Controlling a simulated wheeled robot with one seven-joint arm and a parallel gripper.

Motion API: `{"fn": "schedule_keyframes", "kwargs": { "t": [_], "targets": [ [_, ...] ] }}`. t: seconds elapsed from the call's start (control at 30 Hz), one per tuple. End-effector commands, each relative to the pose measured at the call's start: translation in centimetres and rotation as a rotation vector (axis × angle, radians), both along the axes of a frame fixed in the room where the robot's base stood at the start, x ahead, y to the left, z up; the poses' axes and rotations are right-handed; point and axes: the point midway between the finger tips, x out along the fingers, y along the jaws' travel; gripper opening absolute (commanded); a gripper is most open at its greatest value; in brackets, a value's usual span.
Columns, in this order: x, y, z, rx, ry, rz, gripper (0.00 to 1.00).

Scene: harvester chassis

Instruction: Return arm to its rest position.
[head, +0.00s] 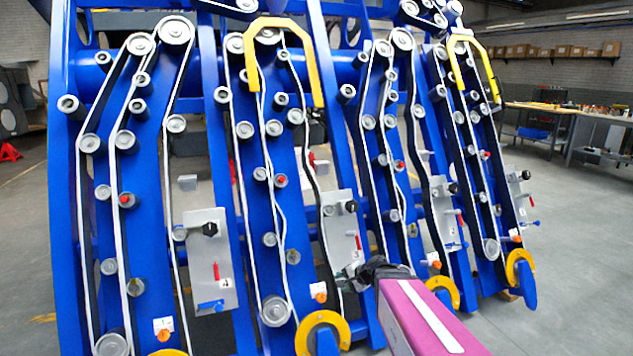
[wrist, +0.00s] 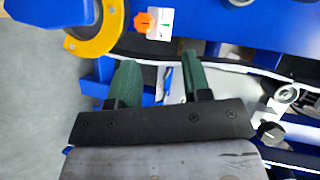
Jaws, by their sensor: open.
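My arm (head: 425,320), magenta with a white stripe, reaches in from the lower right of the head view. My gripper (head: 352,274) is small there, in front of the lower end of a grey metal plate (head: 341,235) on the blue chassis (head: 305,180). In the wrist view, my gripper (wrist: 160,72) has two green fingers that stand apart with nothing held between them. Behind them lie blue chassis bars and part of a pale plate. Whether the fingers touch the chassis cannot be told.
An orange knob (wrist: 143,21) and a yellow ring (wrist: 97,32) are close to the fingers in the wrist view. A black knob (wrist: 270,132) is at the right. A workbench (head: 560,115) stands far right, with open floor (head: 585,240) before it.

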Motion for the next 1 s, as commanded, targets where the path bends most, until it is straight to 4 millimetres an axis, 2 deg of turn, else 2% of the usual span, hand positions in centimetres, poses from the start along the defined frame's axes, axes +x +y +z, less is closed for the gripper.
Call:
{"fn": "schedule_keyframes", "kwargs": {
  "t": [0.03,0.27,0.5,0.7,1.0],
  "targets": [
    [-1.4,-0.2,-0.1,-0.065,0.004,0.058,0.44],
    [-6.6,-2.5,-1.4,-0.385,0.053,0.336,0.44],
    [-11.1,-6.5,-1.6,-0.686,0.142,0.582,0.44],
    [-12.9,-8.7,-1.2,-0.825,0.2,0.687,0.44],
    [-13.1,-9.1,-1.2,-0.849,0.211,0.704,0.44]
  ]
}}
